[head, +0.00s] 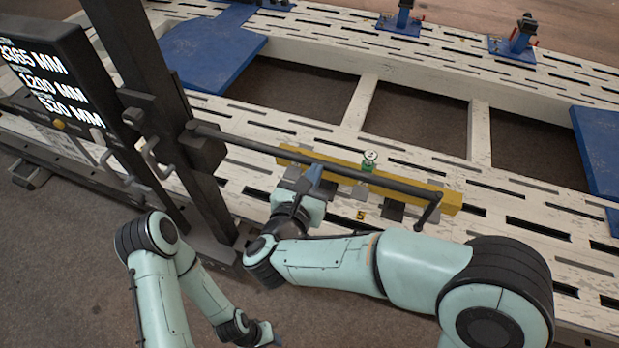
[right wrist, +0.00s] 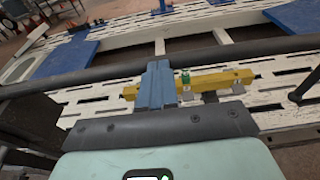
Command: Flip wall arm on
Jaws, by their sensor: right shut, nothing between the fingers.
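The wall arm (head: 385,183) is a long dark bar running from a dark upright post (head: 150,90) at the left out to the right. Its free end bends down in a short tip. It also crosses the right wrist view (right wrist: 240,50). My right gripper (head: 313,176) has its blue fingers together, empty, at the bar's near side. In the right wrist view the fingers (right wrist: 157,68) overlap the bar. I cannot tell whether they touch it. My left gripper (head: 268,335) is low at the bottom of the head view, away from the bar; its fingers are unclear.
A yellow beam (head: 440,198) with a small green-and-white item (head: 369,161) lies on the slotted white bench (head: 490,190) beyond the bar. A display board (head: 40,75) stands at left. Blue plates (head: 212,48) and clamps (head: 515,42) sit farther back.

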